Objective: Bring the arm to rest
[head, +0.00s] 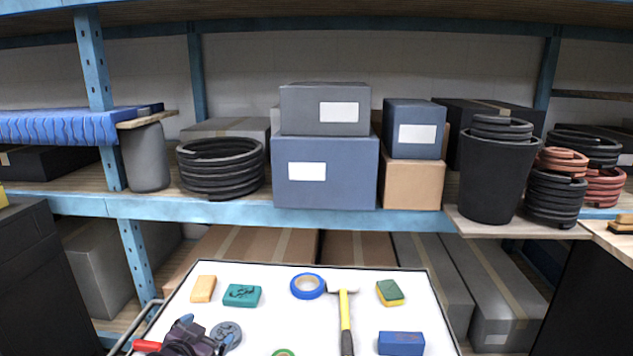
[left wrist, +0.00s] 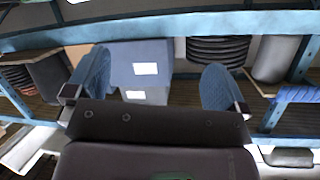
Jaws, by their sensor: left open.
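My left gripper (head: 198,336) shows at the bottom left of the head view, over the near left part of a white table top. It is dark and partly cut off by the lower edge. In the left wrist view my left gripper (left wrist: 155,82) has its two blue-grey finger pads wide apart, with nothing between them. That view is upside down and faces the shelf. My right gripper is in neither view.
The white table top (head: 270,325) carries a hammer (head: 346,320), blue tape (head: 307,286), a blue block (head: 401,343) and sponges. Behind it, a blue-framed shelf (head: 240,212) holds boxes (head: 325,190), black rings (head: 220,170) and a black bucket (head: 492,180).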

